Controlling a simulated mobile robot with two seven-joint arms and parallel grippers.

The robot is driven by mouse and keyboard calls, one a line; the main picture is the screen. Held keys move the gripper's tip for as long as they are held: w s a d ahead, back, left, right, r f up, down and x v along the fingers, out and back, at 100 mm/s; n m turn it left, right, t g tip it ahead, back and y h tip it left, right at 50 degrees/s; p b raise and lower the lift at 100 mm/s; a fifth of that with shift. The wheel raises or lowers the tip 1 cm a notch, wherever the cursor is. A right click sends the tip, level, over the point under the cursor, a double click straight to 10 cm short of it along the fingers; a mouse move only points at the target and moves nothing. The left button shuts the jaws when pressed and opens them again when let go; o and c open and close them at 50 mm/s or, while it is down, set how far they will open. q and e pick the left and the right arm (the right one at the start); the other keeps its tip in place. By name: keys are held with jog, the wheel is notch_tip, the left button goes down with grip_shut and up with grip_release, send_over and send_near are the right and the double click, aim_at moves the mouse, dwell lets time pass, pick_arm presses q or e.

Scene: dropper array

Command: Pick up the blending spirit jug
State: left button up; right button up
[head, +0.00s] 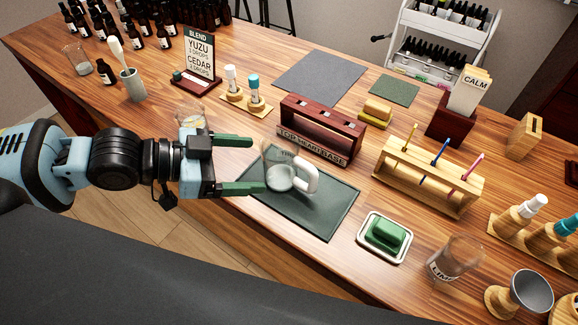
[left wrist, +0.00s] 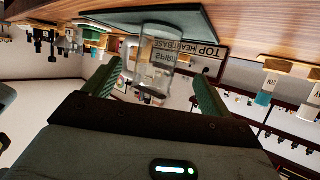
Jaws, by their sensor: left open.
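The blending spirit jug (head: 280,176) is a clear glass jug with a pale handle on its right side. It stands upright on the dark green mat (head: 318,212). My left gripper (head: 254,164) is open, coming in from the left, with its two green fingers pointing at the jug and their tips by its left side. In the left wrist view the jug (left wrist: 154,62) appears upside down, in the gap between the spread fingers of my left gripper (left wrist: 157,76). I cannot tell whether a finger touches it. My right gripper is not in view.
A dark red "TOP HEART BASE" rack (head: 322,130) stands just behind the jug. A wooden dropper rack (head: 428,176) is to the right. A green block in a white dish (head: 385,237) and a glass (head: 455,258) are at the front right. A grey mat (head: 320,76) lies bare behind.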

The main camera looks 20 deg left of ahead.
aim_at(266, 166)
pick_arm(q)
jog(key=shift+d, duration=0.15)
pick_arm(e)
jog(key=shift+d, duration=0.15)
pick_arm(q)
jog(key=shift+w+d+f, duration=0.2)
jog(key=shift+w+d, duration=0.05)
jog(key=shift+d, duration=0.2)
jog(key=p+x, duration=0.1)
jog(key=x, duration=0.2)
jog(key=shift+w+d+f, duration=0.2)
jog(key=shift+d+f, duration=0.15)
jog(key=shift+d, duration=0.05)
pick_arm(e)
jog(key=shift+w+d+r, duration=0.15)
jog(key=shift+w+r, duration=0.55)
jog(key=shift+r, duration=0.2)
pick_arm(q)
jog(key=c, duration=1.1)
jog(key=shift+c, duration=0.2)
jog(key=shift+r, duration=0.1)
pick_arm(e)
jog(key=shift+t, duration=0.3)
